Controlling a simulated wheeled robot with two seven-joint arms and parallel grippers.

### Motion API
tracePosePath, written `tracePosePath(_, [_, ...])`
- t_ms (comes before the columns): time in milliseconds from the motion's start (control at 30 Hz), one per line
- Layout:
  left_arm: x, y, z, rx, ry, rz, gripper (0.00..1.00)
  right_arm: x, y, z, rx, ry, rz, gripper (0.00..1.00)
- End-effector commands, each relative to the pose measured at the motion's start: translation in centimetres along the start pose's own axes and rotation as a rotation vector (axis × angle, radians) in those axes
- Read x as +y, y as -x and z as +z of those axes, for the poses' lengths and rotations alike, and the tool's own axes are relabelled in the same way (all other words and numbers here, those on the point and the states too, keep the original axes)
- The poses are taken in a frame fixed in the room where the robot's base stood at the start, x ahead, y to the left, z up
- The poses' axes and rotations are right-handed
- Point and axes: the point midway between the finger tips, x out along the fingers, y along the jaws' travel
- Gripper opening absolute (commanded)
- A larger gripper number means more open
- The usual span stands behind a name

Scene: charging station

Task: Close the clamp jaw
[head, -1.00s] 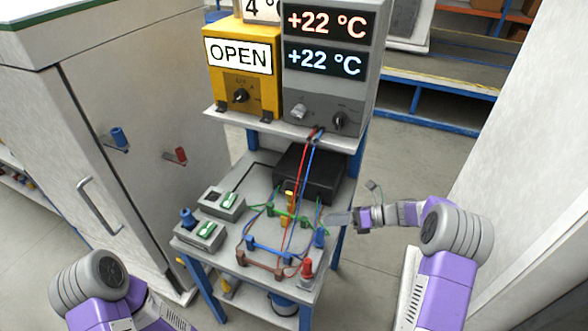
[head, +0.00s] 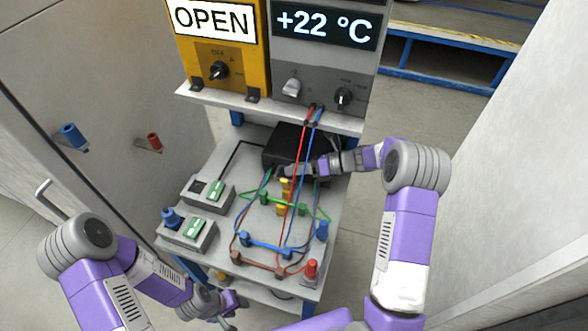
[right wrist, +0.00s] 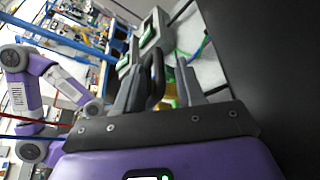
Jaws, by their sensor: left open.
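A yellow clamp (head: 284,189) stands at the back middle of the small table, close to the black box. A yellow part also shows behind the fingers in the right wrist view (right wrist: 170,98). My right gripper (head: 284,172) is at the top of the clamp, partly hiding it. In the right wrist view its fingers (right wrist: 158,85) are apart, with a dark loop-shaped piece (right wrist: 154,72) between them. I cannot tell whether a finger touches that piece. The clamp's jaw position is not clear. My left gripper (head: 222,312) is open and low at the table's front left.
A black box (head: 292,145) stands at the back of the table. Red and blue cables (head: 300,170) hang down from the instrument shelf in front of it. Green, blue and brown leads (head: 265,245) fill the table's front. Two grey switch boxes (head: 187,232) stand on its left.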

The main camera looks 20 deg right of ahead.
Motion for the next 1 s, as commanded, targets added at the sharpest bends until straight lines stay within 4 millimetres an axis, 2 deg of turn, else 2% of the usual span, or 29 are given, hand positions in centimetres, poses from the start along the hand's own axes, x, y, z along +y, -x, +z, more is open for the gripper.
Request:
tracePosePath(333, [-0.01,-0.07,-0.03,0.001,0.0,0.0,0.43,0.01,-0.58,0.03,-0.001,0.0,-0.001,0.38])
tracePosePath(600, [-0.01,-0.08,-0.03,0.001,0.0,0.0,0.43,-0.02,-0.57,-0.02,0.0,0.0,-0.001,0.0])
tracePosePath(1000, [-0.02,-0.08,-0.02,0.0,0.0,0.0,0.43,-0.08,-0.58,-0.11,0.002,0.001,-0.003,0.0])
